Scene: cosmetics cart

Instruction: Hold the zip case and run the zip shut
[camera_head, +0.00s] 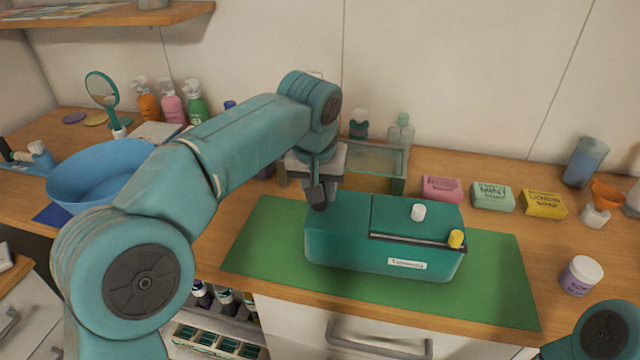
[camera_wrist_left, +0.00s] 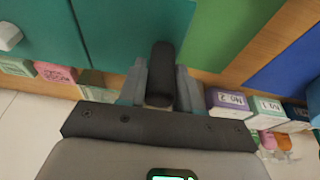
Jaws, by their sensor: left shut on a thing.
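The teal zip case (camera_head: 340,245) lies on the green mat (camera_head: 505,300). A dark zip track (camera_head: 410,239) runs along its top toward a yellow tab (camera_head: 456,239) at the right end. A white knob (camera_head: 418,212) stands on the lid; a white knob also shows in the left wrist view (camera_wrist_left: 9,36). My left gripper (camera_head: 318,193) is at the case's left end. In the left wrist view its fingers (camera_wrist_left: 161,85) are shut on a black post (camera_wrist_left: 162,62) beside the teal case (camera_wrist_left: 125,25). My right gripper is out of view; only part of my right arm shows.
Pink (camera_head: 441,188), mint (camera_head: 492,196) and yellow (camera_head: 543,204) soap boxes stand behind the case. A glass box (camera_head: 385,165) is farther back. A white jar (camera_head: 581,276) is at the right, and a blue bowl (camera_head: 90,172) at the left. The mat's right side is clear.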

